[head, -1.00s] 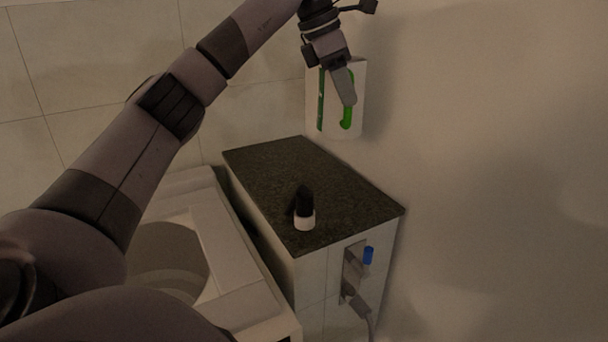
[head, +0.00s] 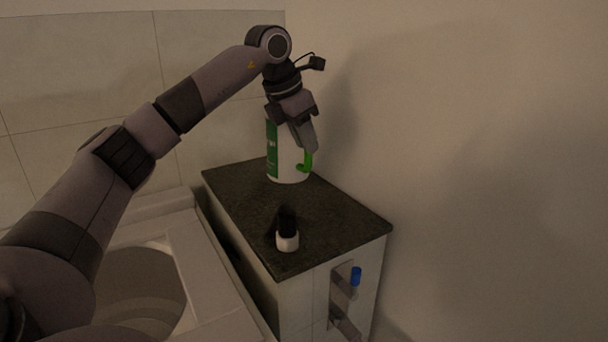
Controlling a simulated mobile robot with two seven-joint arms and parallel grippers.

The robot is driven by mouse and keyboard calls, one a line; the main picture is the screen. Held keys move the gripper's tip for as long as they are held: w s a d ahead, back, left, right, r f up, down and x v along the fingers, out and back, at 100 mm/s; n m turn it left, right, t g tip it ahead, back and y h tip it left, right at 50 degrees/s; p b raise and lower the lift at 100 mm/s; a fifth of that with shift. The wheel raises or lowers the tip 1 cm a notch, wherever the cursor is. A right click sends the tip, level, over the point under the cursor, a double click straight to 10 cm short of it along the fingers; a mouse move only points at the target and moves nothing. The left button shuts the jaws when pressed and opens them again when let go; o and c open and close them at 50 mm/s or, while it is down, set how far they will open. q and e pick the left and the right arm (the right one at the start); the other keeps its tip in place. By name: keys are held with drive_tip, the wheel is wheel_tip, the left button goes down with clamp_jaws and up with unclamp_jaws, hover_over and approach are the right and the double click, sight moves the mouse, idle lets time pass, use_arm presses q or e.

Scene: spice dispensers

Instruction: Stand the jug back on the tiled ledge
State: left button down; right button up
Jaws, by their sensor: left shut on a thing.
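The jug (head: 287,163) is white with a green panel and a green handle. It is upright at the back part of the dark stone top of the tiled ledge (head: 335,212). Its base looks at or very close to the surface; I cannot tell whether it touches. My left gripper (head: 307,150) comes down from above and is shut on the jug at its green handle side. The gripper hides the jug's upper part. My right gripper is not in view.
A pale basin-like fixture (head: 190,270) is at left. A wall rises behind. A blue-tipped fitting (head: 355,276) is on the ledge's front. The right part of the top is clear.

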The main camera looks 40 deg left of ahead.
sight(305, 169)
use_arm(q)
drive_tip(key=shift+f, duration=3.4)
drive_tip(key=c, duration=1)
unclamp_jaws()
drive_tip(key=shift+f, duration=0.2)
drive_tip(key=v, duration=1.2)
drive_tip(key=shift+r, duration=0.2)
